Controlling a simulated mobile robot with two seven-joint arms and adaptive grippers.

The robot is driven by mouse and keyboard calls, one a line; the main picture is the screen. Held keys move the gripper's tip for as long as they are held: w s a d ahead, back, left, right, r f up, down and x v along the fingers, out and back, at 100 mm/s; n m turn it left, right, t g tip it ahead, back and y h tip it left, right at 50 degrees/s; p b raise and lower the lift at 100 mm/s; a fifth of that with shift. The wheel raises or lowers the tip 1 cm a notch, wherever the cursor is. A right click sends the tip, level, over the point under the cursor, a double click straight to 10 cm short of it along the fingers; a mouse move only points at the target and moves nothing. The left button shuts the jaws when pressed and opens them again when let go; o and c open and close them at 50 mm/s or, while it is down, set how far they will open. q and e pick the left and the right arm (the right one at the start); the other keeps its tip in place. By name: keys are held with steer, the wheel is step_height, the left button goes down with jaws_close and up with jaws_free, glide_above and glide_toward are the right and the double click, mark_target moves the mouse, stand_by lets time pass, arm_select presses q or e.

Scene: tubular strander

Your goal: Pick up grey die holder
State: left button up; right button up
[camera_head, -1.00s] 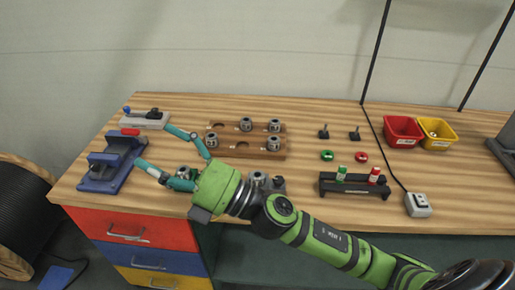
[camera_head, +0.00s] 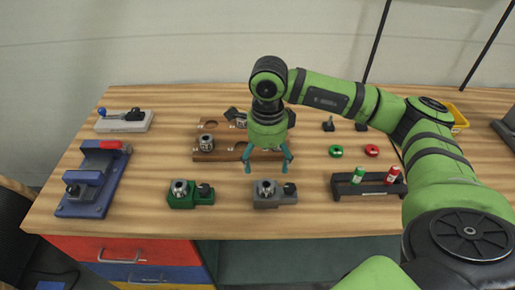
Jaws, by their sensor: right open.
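The grey die holder (camera_head: 284,197) sits on the wooden workbench near its front edge, with a round metal die (camera_head: 266,188) in its left part. A similar green holder (camera_head: 190,196) with a metal die stands to its left. My right gripper (camera_head: 268,168) points down with its teal fingers spread, empty, above and a little behind the grey die holder in the picture. It hides part of the wooden die rack (camera_head: 203,154). My left gripper is not in view.
A blue vise (camera_head: 92,180) and a grey clamp fixture (camera_head: 125,122) stand at the left. A black rack (camera_head: 370,189) with green and red bottles is to the right. Green (camera_head: 336,151) and red rings (camera_head: 371,150) lie behind it. The bench between the holders is clear.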

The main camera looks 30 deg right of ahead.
steer(key=b, duration=0.3)
glide_above(266, 184)
steer(key=f, duration=0.4)
steer(key=shift+s+f, duration=0.2)
steer(key=shift+f, duration=0.1)
step_height(266, 184, down, 4)
steer(key=shift+w+r+b, duration=0.1)
steer(key=shift+w+b, duration=0.05)
steer(key=shift+b, duration=1.1)
step_height(266, 184, down, 2)
steer(key=shift+f+b, duration=0.25)
steer(key=shift+b, duration=0.9)
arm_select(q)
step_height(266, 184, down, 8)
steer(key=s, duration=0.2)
arm_select(e)
steer(key=shift+r, duration=0.1)
steer(key=c, duration=1.1)
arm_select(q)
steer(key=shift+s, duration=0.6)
arm_select(e)
steer(key=shift+c, duration=0.4)
